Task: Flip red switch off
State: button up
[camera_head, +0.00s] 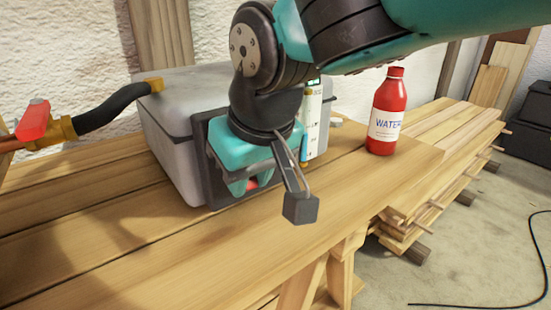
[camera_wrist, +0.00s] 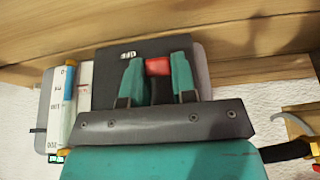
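A red switch (camera_wrist: 157,66) sits on the black panel (camera_wrist: 110,62) of a grey box (camera_head: 172,142). In the wrist view it shows between the tips of my two teal fingers, one on each side. In the head view only a small red bit (camera_head: 252,184) shows, and my gripper (camera_head: 243,188) hides the rest. My gripper is open, close in front of the panel. I cannot tell whether a finger touches the switch, or which way the switch is tilted.
The box stands on a wooden bench (camera_head: 110,255). A red water bottle (camera_head: 387,112) stands at right. A black hose (camera_head: 110,107) with a red-handled valve (camera_head: 33,120) runs at left. Stacked planks (camera_head: 450,150) lie at right. The bench front is clear.

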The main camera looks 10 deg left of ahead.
jog(key=shift+f+b, duration=0.1)
jog(key=shift+b, duration=0.25)
jog(key=y+b, duration=0.1)
jog(key=b, duration=0.1)
jog(key=f+t+b, duration=0.1)
jog(key=b, duration=0.1)
jog(key=shift+s+d+f+t+y+b, duration=0.2)
jog(key=shift+t+y+b, duration=0.1)
jog(key=shift+y, duration=0.1)
jog(key=t+y+b, duration=0.1)
jog(key=b, duration=0.2)
jog(key=f+t+y+b, duration=0.1)
jog(key=b, duration=0.3)
jog(key=shift+s+d+f+y, duration=0.15)
jog(key=shift+d+f+y, duration=0.05)
jog(key=shift+f+y, duration=0.1)
jog(key=t+y+b, duration=0.1)
jog(key=b, duration=0.2)
jog(key=f+t+y+b, duration=0.1)
jog(key=b, duration=0.2)
jog(key=shift+t+y+b, duration=0.5)
jog(key=shift+b, duration=0.75)
jog(key=shift+r, duration=0.15)
jog(key=o, duration=0.9)
